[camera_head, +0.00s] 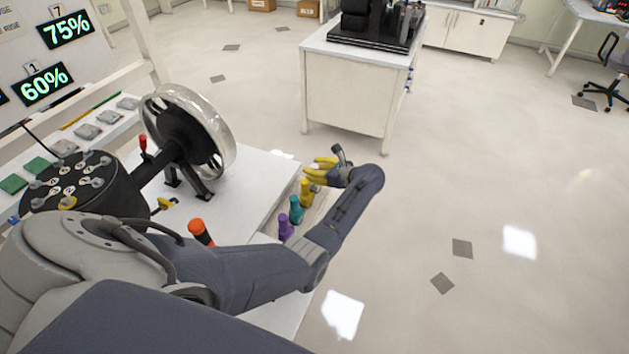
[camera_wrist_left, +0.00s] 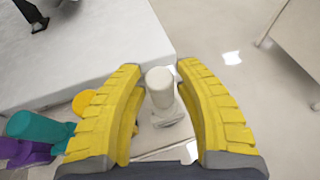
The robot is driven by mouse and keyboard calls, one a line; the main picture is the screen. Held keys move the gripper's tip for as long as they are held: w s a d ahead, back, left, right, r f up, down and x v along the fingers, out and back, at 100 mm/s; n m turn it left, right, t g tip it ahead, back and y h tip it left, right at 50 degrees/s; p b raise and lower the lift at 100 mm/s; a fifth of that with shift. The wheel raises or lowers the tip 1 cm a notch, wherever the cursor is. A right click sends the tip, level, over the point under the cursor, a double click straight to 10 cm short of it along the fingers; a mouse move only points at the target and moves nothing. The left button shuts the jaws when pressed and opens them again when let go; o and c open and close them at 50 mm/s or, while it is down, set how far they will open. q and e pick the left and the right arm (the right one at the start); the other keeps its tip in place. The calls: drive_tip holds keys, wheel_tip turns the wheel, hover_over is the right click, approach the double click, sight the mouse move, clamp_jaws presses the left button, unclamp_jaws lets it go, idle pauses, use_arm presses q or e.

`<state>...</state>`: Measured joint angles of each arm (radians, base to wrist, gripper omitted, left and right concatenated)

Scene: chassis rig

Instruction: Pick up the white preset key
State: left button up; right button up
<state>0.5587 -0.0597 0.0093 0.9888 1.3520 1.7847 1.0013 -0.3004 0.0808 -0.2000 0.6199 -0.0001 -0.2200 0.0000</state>
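The white preset key (camera_wrist_left: 160,88) stands between the two yellow fingers of my left gripper (camera_wrist_left: 158,72) in the left wrist view. Its rounded top shows, with a narrow gap to each finger, and a pale base lies below it. In the head view my left gripper (camera_head: 320,168) is at the far end of the row of coloured keys, and I cannot make out the white key there. The left gripper is open. My right gripper is not in view.
Beside the white key stand a yellow key (camera_head: 305,191), a teal key (camera_head: 296,210) and a purple key (camera_head: 285,228). An orange handle (camera_head: 200,232) is nearer. A large wheel (camera_head: 213,122) stands on the white table (camera_head: 255,185). Open floor lies to the right.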

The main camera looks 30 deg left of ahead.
use_arm(q)
clamp_jaws()
drive_tip(key=shift+r, duration=0.15)
idle(0.4)
